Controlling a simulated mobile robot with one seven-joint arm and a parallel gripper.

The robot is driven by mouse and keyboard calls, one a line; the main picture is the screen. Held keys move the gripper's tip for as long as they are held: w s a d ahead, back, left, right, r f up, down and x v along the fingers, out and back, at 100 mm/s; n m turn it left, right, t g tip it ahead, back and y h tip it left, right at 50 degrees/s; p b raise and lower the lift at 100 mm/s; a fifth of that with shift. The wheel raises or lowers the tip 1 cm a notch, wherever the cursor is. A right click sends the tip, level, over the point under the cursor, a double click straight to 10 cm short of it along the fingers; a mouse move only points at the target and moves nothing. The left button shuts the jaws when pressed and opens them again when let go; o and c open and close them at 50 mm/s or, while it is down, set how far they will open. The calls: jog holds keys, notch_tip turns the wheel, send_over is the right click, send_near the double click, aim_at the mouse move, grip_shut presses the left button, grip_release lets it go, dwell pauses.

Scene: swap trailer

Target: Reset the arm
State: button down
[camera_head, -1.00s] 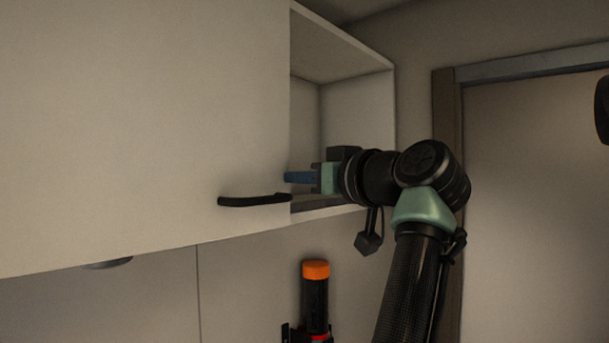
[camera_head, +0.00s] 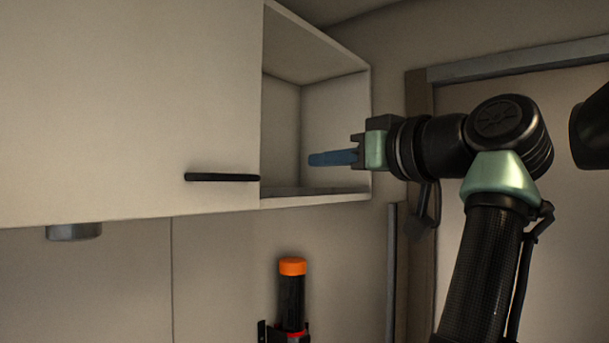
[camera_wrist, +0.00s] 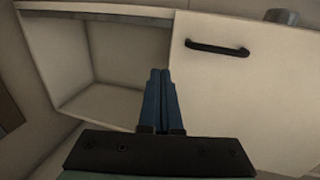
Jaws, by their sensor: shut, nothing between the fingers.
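My gripper (camera_head: 312,159) is shut and empty, its blue fingers pointing left in front of the open part of a wall cabinet. In the wrist view, its two blue fingers (camera_wrist: 160,75) lie side by side against each other. My arm stands at the right of the head view, clear of the cabinet door. The fingers touch nothing that I can see.
The pale cabinet door (camera_head: 120,110) with its black handle (camera_head: 222,177) covers the left part. The open compartment (camera_head: 315,120) looks empty. Below stands an orange-capped black cylinder (camera_head: 292,267). A door frame (camera_head: 420,95) is behind my arm.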

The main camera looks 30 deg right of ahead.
jog(key=a+f+m+t+h+b, duration=0.1)
jog(key=a+f+m+t+h, duration=0.35)
jog(key=a, duration=0.75)
jog(key=s+a+f+n+t+y, duration=0.1)
jog(key=s+a+t, duration=0.4)
jog(key=s+a, duration=0.9)
jog(key=a+n+y, duration=0.1)
jog(key=a+n, duration=0.1)
jog(key=a, duration=0.1)
jog(key=shift+s+f+y+b, duration=0.3)
jog(key=shift+f+y+b, duration=0.05)
jog(key=shift+b, duration=0.05)
